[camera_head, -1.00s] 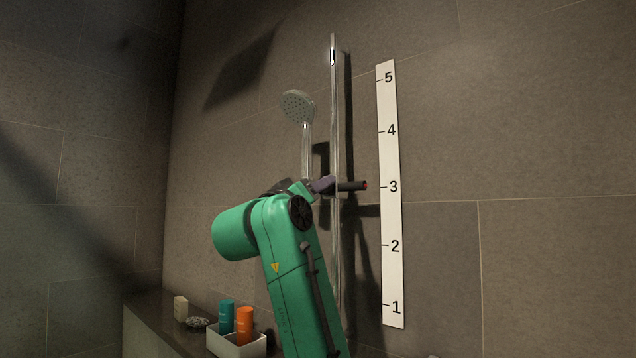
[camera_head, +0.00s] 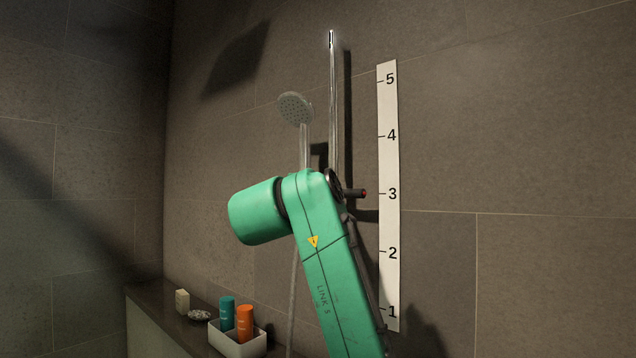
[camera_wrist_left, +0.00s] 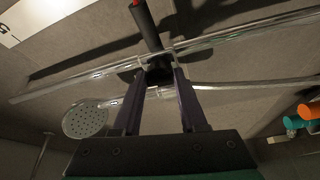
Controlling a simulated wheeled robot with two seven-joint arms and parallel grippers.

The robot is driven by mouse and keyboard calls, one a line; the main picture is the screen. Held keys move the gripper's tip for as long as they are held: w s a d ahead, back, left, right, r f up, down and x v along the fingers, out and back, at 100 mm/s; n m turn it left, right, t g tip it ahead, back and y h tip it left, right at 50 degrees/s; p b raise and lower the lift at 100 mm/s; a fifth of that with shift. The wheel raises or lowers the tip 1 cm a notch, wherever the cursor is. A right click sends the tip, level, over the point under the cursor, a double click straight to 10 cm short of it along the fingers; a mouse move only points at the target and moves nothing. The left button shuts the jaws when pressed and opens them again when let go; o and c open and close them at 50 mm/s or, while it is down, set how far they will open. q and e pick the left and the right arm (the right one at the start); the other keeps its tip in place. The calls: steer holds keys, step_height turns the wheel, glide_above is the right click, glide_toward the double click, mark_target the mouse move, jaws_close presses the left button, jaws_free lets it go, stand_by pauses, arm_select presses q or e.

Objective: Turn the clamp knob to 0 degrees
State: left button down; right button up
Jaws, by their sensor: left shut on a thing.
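The clamp knob (camera_wrist_left: 158,74) is a dark piece at the clamp on the chrome rail (camera_head: 333,105). In the wrist view my left gripper (camera_wrist_left: 160,78) has its two fingers closed in on it from both sides. In the head view my green arm hides the gripper and most of the clamp. The shower head (camera_head: 296,108) hangs left of the rail, also seen in the wrist view (camera_wrist_left: 85,119). My right gripper is not in view.
A white numbered scale strip (camera_head: 388,160) is on the tiled wall right of the rail. Below left, a ledge (camera_head: 155,303) holds a white tray (camera_head: 236,347) with a teal and an orange bottle (camera_head: 245,322). The hose runs down beside my arm.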

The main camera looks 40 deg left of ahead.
arm_select(q)
steer(key=shift+r+n, duration=0.1)
steer(key=shift+n, duration=0.2)
steer(key=shift+c, duration=2.2)
jaws_free()
steer(key=r+b+v, duration=0.1)
steer(key=b+v, duration=0.3)
steer(key=v, duration=1)
steer(key=shift+s+d+f+b, duration=0.2)
steer(key=shift+s+f+b, duration=0.15)
steer(key=shift+f, duration=0.05)
